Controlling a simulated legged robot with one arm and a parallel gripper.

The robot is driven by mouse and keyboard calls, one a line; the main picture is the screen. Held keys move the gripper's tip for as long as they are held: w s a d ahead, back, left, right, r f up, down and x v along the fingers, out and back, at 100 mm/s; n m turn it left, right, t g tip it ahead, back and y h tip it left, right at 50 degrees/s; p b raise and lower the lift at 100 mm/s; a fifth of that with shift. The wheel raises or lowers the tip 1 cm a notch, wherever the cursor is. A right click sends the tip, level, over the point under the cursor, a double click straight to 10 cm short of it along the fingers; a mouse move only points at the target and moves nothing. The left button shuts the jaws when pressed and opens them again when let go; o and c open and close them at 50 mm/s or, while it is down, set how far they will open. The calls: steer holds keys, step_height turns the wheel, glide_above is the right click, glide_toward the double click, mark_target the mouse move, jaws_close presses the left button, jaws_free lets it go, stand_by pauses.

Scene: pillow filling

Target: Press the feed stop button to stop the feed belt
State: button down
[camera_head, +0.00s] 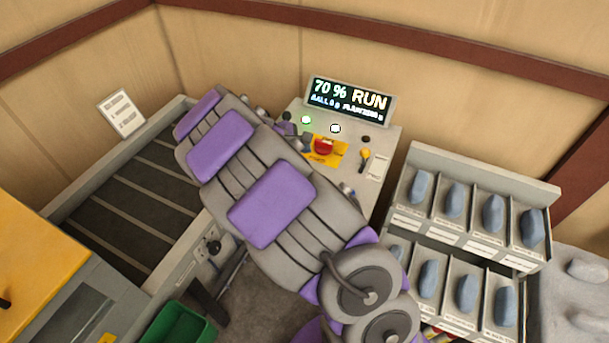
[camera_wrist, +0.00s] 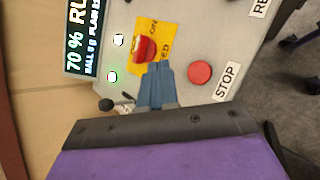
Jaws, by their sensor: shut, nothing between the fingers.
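A round red button (camera_wrist: 200,73) sits on the grey control panel in the wrist view, beside a white STOP label (camera_wrist: 227,82). My gripper (camera_wrist: 159,68) is shut and empty. In that picture its blue-grey fingertips are left of this button, apart from it, over the edge of a yellow plate (camera_wrist: 152,27). That plate carries a red knob (camera_wrist: 145,48), which also shows in the head view (camera_head: 323,147). Whether the fingertips touch the panel I cannot tell. In the head view my purple and grey arm hides the STOP-labelled button. The display (camera_head: 348,100) reads 70 % RUN.
The dark slatted belt (camera_head: 130,205) lies left of my arm. A lit green lamp (camera_head: 306,120), a white button (camera_head: 335,128) and an orange-topped lever (camera_head: 365,154) are on the panel. A rack (camera_head: 475,170) with blue-grey items stands right. A green bin (camera_head: 178,325) is low at left.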

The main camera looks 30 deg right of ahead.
step_height(320, 180, down, 6)
steer(key=b, duration=0.4)
steer(key=shift+f, duration=0.2)
steer(key=shift+f+b, duration=0.5)
steer(key=shift+f, duration=0.35)
steer(key=shift+f, duration=0.9)
stand_by(1.7)
steer(key=shift+r, duration=0.1)
steer(key=shift+r+p, duration=0.55)
steer(key=shift+r, duration=0.3)
step_height(320, 180, up, 5)
steer(key=p, duration=0.3)
steer(key=shift+p, duration=0.3)
stand_by(0.7)
